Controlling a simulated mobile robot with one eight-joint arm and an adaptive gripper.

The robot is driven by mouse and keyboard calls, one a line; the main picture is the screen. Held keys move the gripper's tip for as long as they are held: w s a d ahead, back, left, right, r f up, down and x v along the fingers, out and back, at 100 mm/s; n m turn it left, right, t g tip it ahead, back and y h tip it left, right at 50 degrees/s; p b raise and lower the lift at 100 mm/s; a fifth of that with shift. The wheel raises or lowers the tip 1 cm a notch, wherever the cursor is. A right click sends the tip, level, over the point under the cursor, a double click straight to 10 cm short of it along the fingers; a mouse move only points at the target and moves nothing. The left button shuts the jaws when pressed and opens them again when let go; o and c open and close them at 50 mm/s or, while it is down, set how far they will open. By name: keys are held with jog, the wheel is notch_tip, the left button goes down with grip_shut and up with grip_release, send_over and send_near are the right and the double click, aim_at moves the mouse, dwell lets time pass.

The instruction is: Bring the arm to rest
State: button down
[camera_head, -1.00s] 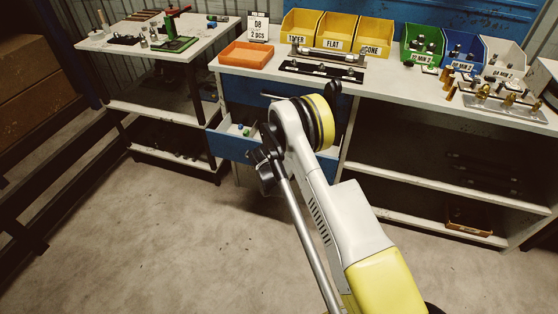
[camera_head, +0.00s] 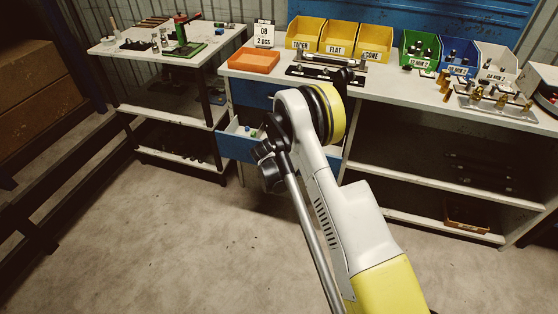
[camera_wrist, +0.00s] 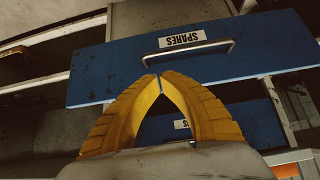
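My gripper (camera_wrist: 160,80) has two ribbed yellow fingers whose tips meet, with nothing seen between them. In the wrist view it points toward a blue drawer front (camera_wrist: 110,75) with a metal handle (camera_wrist: 190,52) and an upside-down SPARES label (camera_wrist: 181,40). Whether the fingers touch the drawer cannot be told; the handle lies past the tips. In the head view my arm (camera_head: 335,185) reaches up from the lower right toward the bench, and its bulk hides my gripper. An open blue drawer (camera_head: 236,147) with small parts inside sticks out under the bench, partly behind my arm.
The bench (camera_head: 400,91) carries yellow, green, blue and white bins, an orange tray (camera_head: 253,61), a sign (camera_head: 263,35) and brass fittings (camera_head: 502,97). A cart (camera_head: 125,52) with a green tool (camera_head: 183,48) stands left. The floor (camera_head: 190,240) in front is clear.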

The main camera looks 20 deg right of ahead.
jog(key=s+a+r+n+y, duration=0.1)
jog(key=s+r, duration=0.4)
jog(key=r, duration=0.5)
jog(key=s+a+r+n+y, duration=0.1)
jog(key=s+r, duration=0.4)
jog(key=r, duration=0.4)
jog(key=s+a+r+n, duration=0.15)
jog(key=s+r, duration=0.35)
jog(key=r, duration=0.5)
jog(key=s+a+r+n+y, duration=0.1)
jog(key=s+a+r+n, duration=0.1)
jog(key=s, duration=1.1)
jog(key=s+a+r+n+y, duration=0.1)
jog(key=s+a+y, duration=0.1)
jog(key=s, duration=1.1)
jog(key=shift+a+r+n, duration=0.2)
jog(key=shift+r+n, duration=0.15)
jog(key=shift+r, duration=0.05)
